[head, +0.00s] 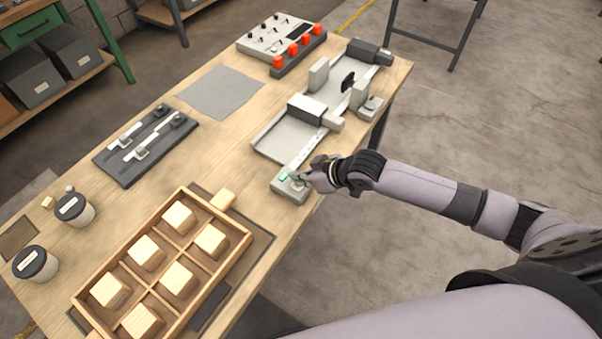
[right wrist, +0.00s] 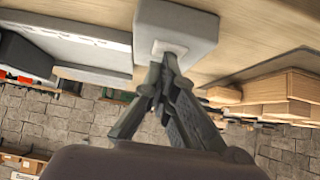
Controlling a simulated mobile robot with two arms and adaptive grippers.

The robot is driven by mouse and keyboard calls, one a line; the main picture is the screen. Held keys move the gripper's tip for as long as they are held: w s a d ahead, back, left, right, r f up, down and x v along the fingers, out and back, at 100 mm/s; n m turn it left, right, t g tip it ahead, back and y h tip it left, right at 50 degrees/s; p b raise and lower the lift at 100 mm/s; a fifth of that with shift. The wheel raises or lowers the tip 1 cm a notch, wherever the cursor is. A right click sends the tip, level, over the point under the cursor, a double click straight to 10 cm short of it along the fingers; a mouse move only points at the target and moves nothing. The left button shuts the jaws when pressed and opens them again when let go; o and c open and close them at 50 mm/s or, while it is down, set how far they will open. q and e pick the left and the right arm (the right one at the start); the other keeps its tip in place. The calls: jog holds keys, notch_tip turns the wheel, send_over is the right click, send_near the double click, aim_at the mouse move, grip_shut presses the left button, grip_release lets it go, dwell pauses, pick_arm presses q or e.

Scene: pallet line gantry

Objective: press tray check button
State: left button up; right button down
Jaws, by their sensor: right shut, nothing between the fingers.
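A small grey button box (head: 287,186) with a green light sits at the table's right edge. In the right wrist view the box (right wrist: 188,20) carries a pale square button (right wrist: 172,47). My right gripper (head: 306,178) is shut and empty, with its fingertips at the box. In the right wrist view its fingertips (right wrist: 167,60) overlap the lower edge of the button; I cannot tell whether it is pressed in. A wooden tray (head: 243,246) with pale blocks in its compartments lies nearer on the table. My left gripper is not in view.
A grey fixture (head: 275,138) stands just beyond the box. A control panel (head: 268,35) and a strip of red buttons (head: 306,50) are at the far end. A dark slide rack (head: 120,168) and two lidded cups (head: 75,210) are at left.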

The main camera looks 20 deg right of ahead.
aim_at(307, 188)
notch_tip(307, 188, up, 5)
jog(key=p, duration=0.5)
jog(key=shift+f, duration=0.1)
jog(key=shift+s+d+r+b, duration=0.2)
jog(key=shift+s+d+b, duration=0.45)
jog(key=shift+s, duration=0.15)
jog(key=b+v, duration=0.1)
jog(key=v, duration=0.6)
jog(key=shift+r, duration=0.5)
